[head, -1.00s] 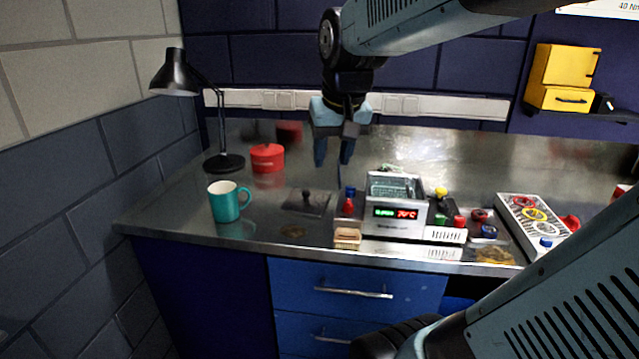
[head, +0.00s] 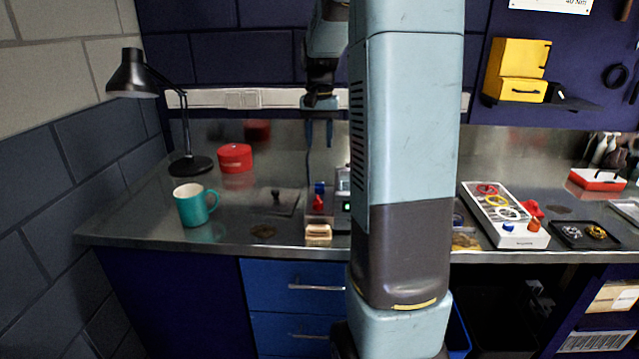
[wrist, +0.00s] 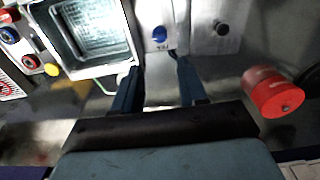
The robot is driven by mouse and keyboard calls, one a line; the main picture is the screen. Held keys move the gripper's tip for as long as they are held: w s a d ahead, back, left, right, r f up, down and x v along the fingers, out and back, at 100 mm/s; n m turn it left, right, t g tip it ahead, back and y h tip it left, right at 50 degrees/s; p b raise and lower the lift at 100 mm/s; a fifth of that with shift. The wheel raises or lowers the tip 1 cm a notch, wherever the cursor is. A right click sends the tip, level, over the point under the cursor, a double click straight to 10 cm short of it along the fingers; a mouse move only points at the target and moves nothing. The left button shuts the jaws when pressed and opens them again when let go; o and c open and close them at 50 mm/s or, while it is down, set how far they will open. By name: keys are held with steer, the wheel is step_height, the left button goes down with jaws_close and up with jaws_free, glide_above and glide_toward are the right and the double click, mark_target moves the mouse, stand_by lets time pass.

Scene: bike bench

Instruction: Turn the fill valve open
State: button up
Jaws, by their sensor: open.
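A small valve with a blue part (head: 319,188) above a red part (head: 318,203) stands on the bench, just left of the bath unit (head: 341,212). I cannot tell for sure that it is the fill valve, nor its setting. In the wrist view a blue knob (wrist: 159,35) shows on a grey plate, beyond and between my fingers. My gripper (head: 319,135) points down behind and above the valve in the head view, open and empty, apart from it. It also shows in the wrist view (wrist: 157,66). My arm hides most of the bath unit in the head view.
A teal mug (head: 192,205), red tin (head: 235,158) and black lamp (head: 190,165) stand to the left. A plate with a black knob (head: 277,197) lies beside the valve. A tan block (head: 318,233) sits in front. A panel with coloured rings (head: 495,212) lies right.

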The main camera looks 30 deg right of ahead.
mark_target(320, 188)
step_height(320, 188, down, 14)
steer(key=shift+r, duration=0.15)
stand_by(0.4)
